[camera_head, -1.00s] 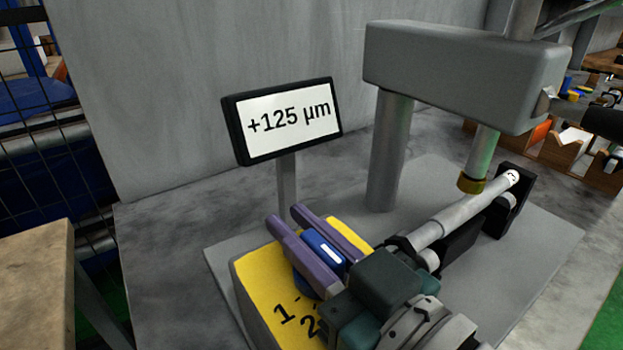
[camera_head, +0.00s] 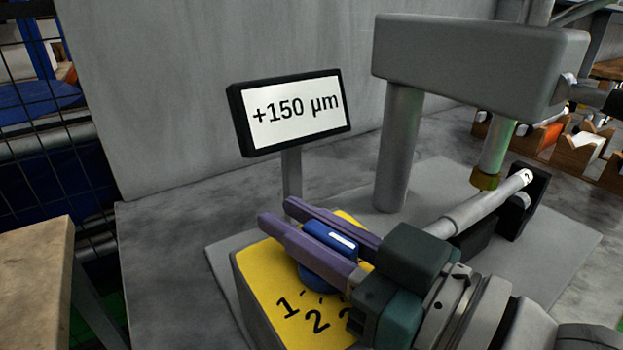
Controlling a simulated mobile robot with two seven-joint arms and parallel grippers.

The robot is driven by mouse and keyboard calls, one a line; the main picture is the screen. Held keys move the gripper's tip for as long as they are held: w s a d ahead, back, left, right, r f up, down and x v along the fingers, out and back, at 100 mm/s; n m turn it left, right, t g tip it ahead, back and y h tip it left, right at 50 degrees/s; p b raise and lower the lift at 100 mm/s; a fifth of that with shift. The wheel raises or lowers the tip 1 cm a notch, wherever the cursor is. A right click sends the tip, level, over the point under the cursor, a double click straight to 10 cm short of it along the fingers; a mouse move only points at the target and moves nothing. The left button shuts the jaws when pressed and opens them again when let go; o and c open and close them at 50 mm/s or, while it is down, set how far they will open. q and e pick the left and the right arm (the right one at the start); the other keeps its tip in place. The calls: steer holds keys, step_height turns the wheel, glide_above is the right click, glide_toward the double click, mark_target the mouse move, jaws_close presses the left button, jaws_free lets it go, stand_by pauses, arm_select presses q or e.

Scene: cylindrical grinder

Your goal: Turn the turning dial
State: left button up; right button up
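The turning dial (camera_head: 326,277) is blue with a white mark on its raised grip and sits on top of a yellow box (camera_head: 262,262) with black numbers. My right gripper (camera_head: 275,212) comes in from the lower right, its two purple fingers on either side of the dial's grip. The fingers appear closed on the grip, and the dark green gripper body hides part of the box. The display (camera_head: 294,112) behind the box reads +150 µm. My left gripper is not in view.
A grey machine head (camera_head: 478,62) on a column (camera_head: 398,150) stands behind at the right. A shaft (camera_head: 490,207) lies beneath its probe, close to my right gripper. The grey surface left of the box is clear. A wooden edge (camera_head: 36,275) is at the lower left.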

mark_target(354, 259)
steer(key=o, duration=0.4)
steer(key=shift+c, duration=0.2)
steer(key=v, duration=1)
steer(key=shift+p, duration=0.35)
